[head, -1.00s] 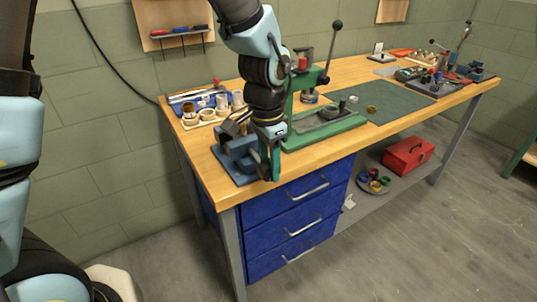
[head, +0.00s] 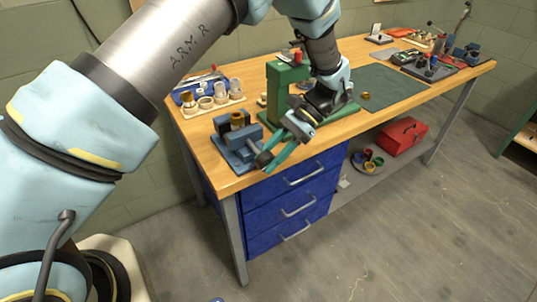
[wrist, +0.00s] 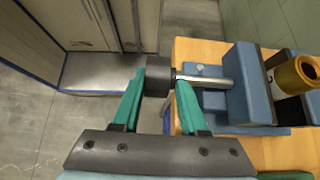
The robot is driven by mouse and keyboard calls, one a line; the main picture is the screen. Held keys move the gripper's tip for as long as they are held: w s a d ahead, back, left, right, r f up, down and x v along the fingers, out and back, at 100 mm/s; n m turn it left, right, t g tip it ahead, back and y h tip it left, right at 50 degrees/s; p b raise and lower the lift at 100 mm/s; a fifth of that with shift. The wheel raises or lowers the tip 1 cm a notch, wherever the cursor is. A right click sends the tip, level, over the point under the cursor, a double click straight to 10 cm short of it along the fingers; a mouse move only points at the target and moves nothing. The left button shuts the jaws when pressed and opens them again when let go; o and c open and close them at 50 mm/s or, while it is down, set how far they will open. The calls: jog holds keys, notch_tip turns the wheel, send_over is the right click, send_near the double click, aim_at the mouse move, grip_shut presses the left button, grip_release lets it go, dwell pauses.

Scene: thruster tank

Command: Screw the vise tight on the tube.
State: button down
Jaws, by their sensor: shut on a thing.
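The blue vise (head: 236,150) sits at the near left corner of the workbench in the head view, and it also shows in the wrist view (wrist: 245,85). A steel screw (wrist: 207,81) runs from the vise to a dark round knob (wrist: 156,76). My gripper (head: 268,162) is shut on this knob, with one green finger on each side.
A green press (head: 285,90) stands behind my gripper. A tray of pale rings and cups (head: 212,102) lies behind the vise. A green mat (head: 390,88) lies to the right. Blue drawers (head: 292,190) are below the bench top.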

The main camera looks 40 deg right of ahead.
jog(key=y+b, duration=0.1)
jog(key=s+f+y, duration=0.1)
jog(key=y, duration=0.1)
jog(key=shift+b, duration=0.4)
jog(key=shift+w+y+b, duration=0.1)
jog(key=shift+y+b, duration=0.5)
jog(key=shift+y, duration=0.4)
jog(key=shift+r, duration=0.1)
jog(key=c, duration=0.7)
grip_release()
jog(key=shift+o, duration=0.5)
jog(key=shift+w+r, duration=0.1)
jog(key=shift+d, duration=0.1)
